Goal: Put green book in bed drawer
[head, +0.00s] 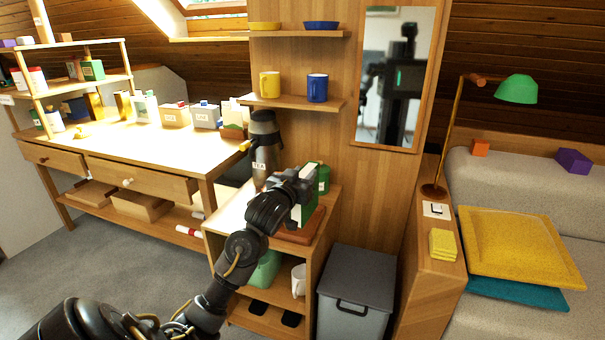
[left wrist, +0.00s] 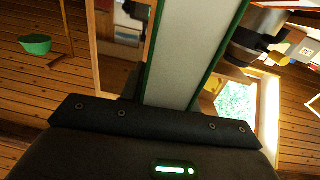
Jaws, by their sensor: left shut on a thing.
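The green book (head: 305,214) stands upright over the small wooden cabinet top beside the shelf panel, partly hidden by my left gripper (head: 296,188). The left gripper is shut on it. In the left wrist view the green book (left wrist: 190,50) runs up from the gripper, its pale page edges between two green covers. I cannot tell whether its lower edge touches the brown board (head: 300,238) below it. The bed (head: 520,180) is at the right; its drawer cannot be made out. My right gripper is not in view.
A dark flask (head: 264,150) and a green bottle (head: 323,178) stand close to the gripper. A grey lidded bin (head: 355,285) is right of the cabinet. The bed's wooden side (head: 425,270) carries a lamp (head: 516,90) and yellow cloth (head: 443,244). Grey floor at left is clear.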

